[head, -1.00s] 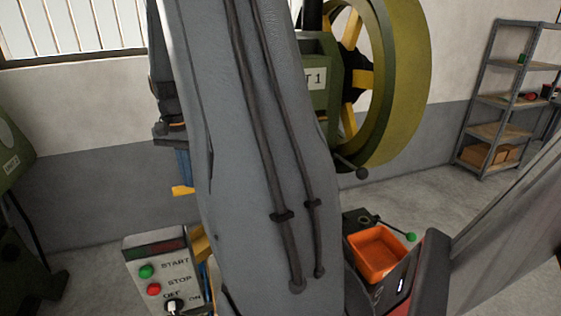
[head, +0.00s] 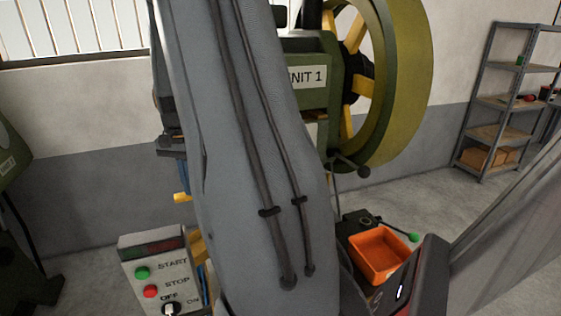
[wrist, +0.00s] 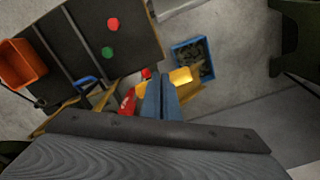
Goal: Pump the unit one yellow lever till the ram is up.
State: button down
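The unit one machine (head: 318,78) is green with a "UNIT 1" plate, partly hidden by my arm in the head view. A small yellow piece (head: 181,197), likely the lever's end, shows left of my arm just below blue parts that look like my fingers (head: 182,178). In the wrist view my gripper (wrist: 161,80) points down with its blue fingers together. Yellow (wrist: 183,78) shows beside and beyond the fingertips. Whether they touch it, I cannot tell. I cannot make out the ram.
A control box (head: 155,275) with green START, red STOP and an OFF/ON switch stands at lower left. An orange bin (head: 379,255) sits right of my arm. A blue crate (wrist: 192,60) lies on the floor. Metal shelves (head: 505,100) stand at far right.

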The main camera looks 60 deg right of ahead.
jog(key=shift+w+d+f+b, duration=0.15)
jog(key=shift+f+b, duration=0.15)
jog(key=shift+f, duration=0.8)
jog(key=shift+w+d+f+b, duration=0.25)
jog(key=shift+w+f+b, duration=0.2)
jog(key=shift+f, duration=0.3)
jog(key=s+a+r+p, duration=0.1)
jog(key=s+r+p, duration=0.1)
jog(key=r, duration=0.4)
jog(key=s+a+r+p, duration=0.2)
jog(key=r+p, duration=0.2)
jog(key=r, duration=0.3)
jog(key=shift+s+a+r+p, duration=0.3)
jog(key=shift+s, duration=0.1)
jog(key=shift+f, duration=0.9)
